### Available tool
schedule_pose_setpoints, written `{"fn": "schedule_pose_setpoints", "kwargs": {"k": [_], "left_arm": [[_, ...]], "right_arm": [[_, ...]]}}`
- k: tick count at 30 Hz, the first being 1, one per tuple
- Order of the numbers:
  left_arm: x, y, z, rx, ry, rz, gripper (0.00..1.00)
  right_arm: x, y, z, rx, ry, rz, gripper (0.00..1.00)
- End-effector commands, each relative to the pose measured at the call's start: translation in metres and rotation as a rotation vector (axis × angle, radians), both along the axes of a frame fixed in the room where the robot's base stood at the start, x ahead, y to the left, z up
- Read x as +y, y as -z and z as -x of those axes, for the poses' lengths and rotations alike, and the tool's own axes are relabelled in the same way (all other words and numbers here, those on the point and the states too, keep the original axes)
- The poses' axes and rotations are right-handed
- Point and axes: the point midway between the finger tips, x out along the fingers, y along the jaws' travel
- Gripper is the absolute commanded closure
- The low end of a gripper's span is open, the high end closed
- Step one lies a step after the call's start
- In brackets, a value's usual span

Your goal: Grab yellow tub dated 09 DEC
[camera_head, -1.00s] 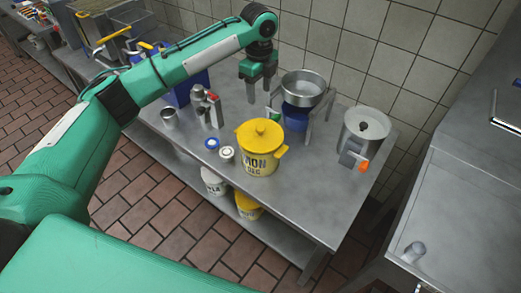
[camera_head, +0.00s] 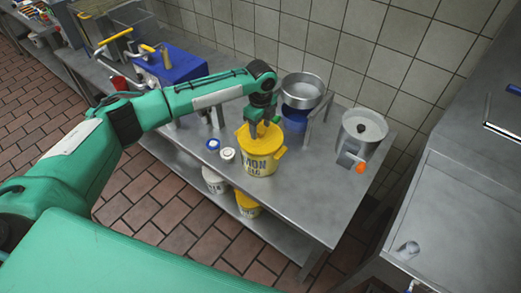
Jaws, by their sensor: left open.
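A yellow tub (camera_head: 259,164) with a lid and side handles stands upright on the steel table (camera_head: 310,195). Dark lettering on its front reads partly as "MON" with a smaller line below; the full date is too small to read. My left gripper (camera_head: 263,134) is open, pointing down at the lid, with its fingers around or just above the lid knob, which they hide. I cannot tell whether they touch it. Another yellow tub (camera_head: 248,206) stands on the lower shelf beside a white tub (camera_head: 214,181). My right gripper is out of view.
A steel bowl on a blue-based stand (camera_head: 302,91) is behind the tub. A steel pot-like device with an orange part (camera_head: 361,140) stands to the right. Small jars (camera_head: 227,154) sit left of the tub. The table's front right is clear.

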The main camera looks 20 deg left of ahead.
Motion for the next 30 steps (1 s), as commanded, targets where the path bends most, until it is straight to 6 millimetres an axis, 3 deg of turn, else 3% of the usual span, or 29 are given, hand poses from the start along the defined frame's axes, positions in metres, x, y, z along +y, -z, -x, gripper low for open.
{"fn": "schedule_pose_setpoints", "kwargs": {"k": [5, 13, 24, 30], "left_arm": [[0.000, 0.000, 0.000, 0.000, 0.000, 0.000, 0.48], [0.000, 0.000, 0.000, 0.000, 0.000, -0.001, 1.00], [0.000, -0.002, -0.001, -0.001, 0.000, -0.001, 1.00], [0.000, -0.016, -0.001, -0.004, 0.000, 0.000, 1.00]], "right_arm": [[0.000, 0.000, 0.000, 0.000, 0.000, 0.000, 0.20], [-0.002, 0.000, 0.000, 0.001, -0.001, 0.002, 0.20], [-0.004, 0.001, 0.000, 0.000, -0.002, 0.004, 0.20], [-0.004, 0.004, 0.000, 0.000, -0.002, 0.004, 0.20]]}}
